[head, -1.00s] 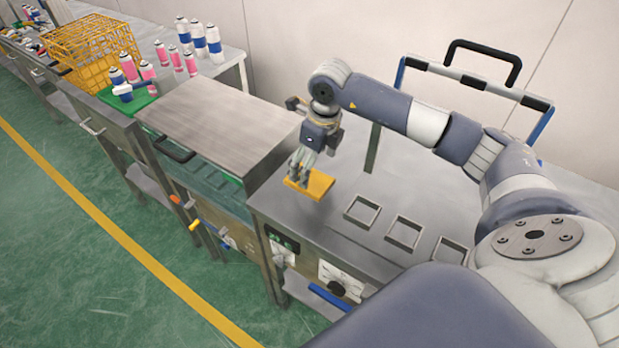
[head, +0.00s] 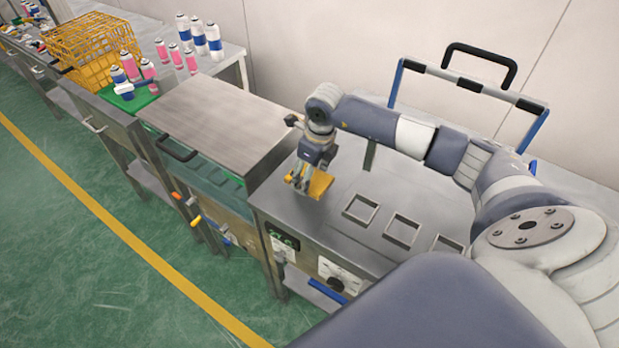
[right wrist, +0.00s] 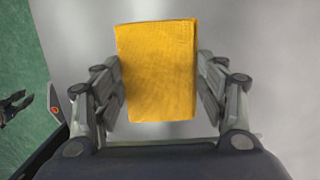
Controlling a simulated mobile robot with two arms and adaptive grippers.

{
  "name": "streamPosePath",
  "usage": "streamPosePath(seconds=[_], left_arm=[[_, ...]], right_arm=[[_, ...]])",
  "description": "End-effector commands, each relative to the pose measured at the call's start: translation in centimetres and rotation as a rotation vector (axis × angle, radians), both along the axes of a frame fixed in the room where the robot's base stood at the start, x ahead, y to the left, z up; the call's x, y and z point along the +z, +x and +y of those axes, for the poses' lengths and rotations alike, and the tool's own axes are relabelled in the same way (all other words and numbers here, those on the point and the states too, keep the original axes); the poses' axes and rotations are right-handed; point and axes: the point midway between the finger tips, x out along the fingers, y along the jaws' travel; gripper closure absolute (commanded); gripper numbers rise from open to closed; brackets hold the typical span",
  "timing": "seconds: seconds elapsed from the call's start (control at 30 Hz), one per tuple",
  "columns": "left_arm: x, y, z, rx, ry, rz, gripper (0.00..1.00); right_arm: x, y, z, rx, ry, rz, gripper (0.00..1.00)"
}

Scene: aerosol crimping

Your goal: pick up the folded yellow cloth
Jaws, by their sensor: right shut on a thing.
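The folded yellow cloth (head: 320,184) is at the left part of the steel worktop in the head view. In the right wrist view the cloth (right wrist: 157,70) is a flat yellow rectangle between the two fingers. My right gripper (head: 303,184) is shut on the cloth, with a finger on each side of it in the right wrist view (right wrist: 160,92). The gripper hides part of the cloth in the head view, and I cannot tell whether the cloth touches the worktop.
Square metal frames (head: 361,209) lie on the worktop (head: 330,232) to the right of the cloth. A steel lid (head: 222,120) stands to the left. Further off are spray cans (head: 198,38) and a yellow wire basket (head: 93,50). A blue-and-black handled frame (head: 476,86) stands behind.

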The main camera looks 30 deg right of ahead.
Motion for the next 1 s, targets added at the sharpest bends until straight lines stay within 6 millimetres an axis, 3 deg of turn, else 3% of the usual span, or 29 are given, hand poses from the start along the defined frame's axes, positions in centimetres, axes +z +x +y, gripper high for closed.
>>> streamPosePath(seconds=[0.27,0.7,1.0], left_arm=[[-0.3,0.6,0.0,-0.001,-0.001,-0.008,0.69],[-2.2,1.2,-0.1,-0.001,-0.002,-0.019,0.69],[-2.4,1.1,-0.1,-0.001,-0.002,-0.016,0.69]], right_arm=[[0.9,0.1,0.0,0.000,0.000,-0.004,0.54],[8.8,0.1,0.0,-0.001,0.000,-0.004,0.54],[10.0,-0.1,0.2,0.022,0.000,0.000,0.54]])
